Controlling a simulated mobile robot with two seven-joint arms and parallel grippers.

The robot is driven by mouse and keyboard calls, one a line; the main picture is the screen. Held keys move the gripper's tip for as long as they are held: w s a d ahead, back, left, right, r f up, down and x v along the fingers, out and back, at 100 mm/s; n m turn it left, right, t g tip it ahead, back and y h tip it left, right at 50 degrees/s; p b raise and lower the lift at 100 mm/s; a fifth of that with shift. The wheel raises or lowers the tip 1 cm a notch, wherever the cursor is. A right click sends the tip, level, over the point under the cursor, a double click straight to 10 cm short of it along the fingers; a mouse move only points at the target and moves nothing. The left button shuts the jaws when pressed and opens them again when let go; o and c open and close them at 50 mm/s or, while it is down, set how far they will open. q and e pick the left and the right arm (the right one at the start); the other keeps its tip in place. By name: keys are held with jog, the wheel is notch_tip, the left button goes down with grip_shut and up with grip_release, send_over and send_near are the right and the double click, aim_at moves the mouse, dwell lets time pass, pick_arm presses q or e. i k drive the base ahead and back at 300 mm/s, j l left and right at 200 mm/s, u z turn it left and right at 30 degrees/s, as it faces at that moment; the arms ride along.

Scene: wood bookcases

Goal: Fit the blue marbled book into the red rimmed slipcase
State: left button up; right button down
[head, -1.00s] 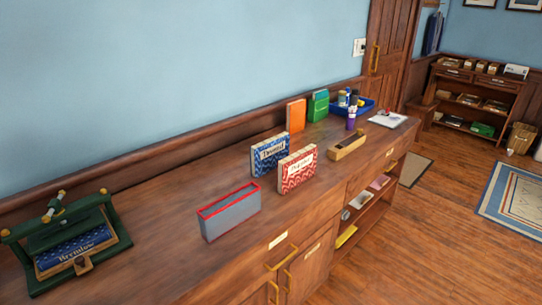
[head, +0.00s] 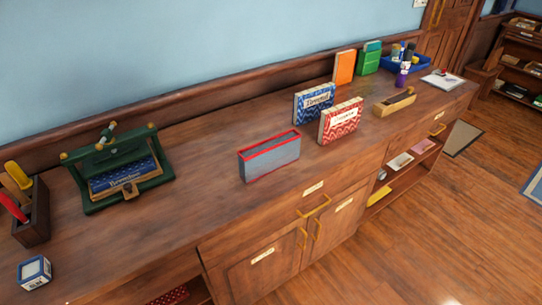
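The blue marbled book (head: 314,103) stands upright on the wooden counter, with a pale label on its cover. The red rimmed slipcase (head: 269,160) is grey with a red edge around its open top. It stands on the counter in front and to the left of the blue book, apart from it, and looks empty. A red patterned book (head: 341,121) stands just in front of and right of the blue one, close to it. Neither of my grippers is in view.
A green press (head: 119,172) holding another blue book stands at the left, beside a dark tool box (head: 30,212) and a small white-and-blue box (head: 34,272). Orange (head: 344,68) and green (head: 368,58) books, a blue tray (head: 405,64) and a wooden box (head: 394,102) stand at the right.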

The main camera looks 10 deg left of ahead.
aim_at(257, 160)
jog(key=u, duration=0.5)
jog(key=l+u, duration=0.15)
jog(key=u, duration=0.25)
jog(key=i+l+u, duration=0.1)
jog(key=u, duration=0.25)
jog(key=l+u, duration=0.7)
jog(key=k+l+u, duration=0.1)
jog(key=l+u, duration=0.15)
jog(key=l, duration=0.2)
jog(key=k+l+u, duration=0.15)
jog(key=l, duration=0.3)
jog(key=l+u, duration=0.1)
jog(key=l, duration=0.35)
jog(key=k, duration=0.05)
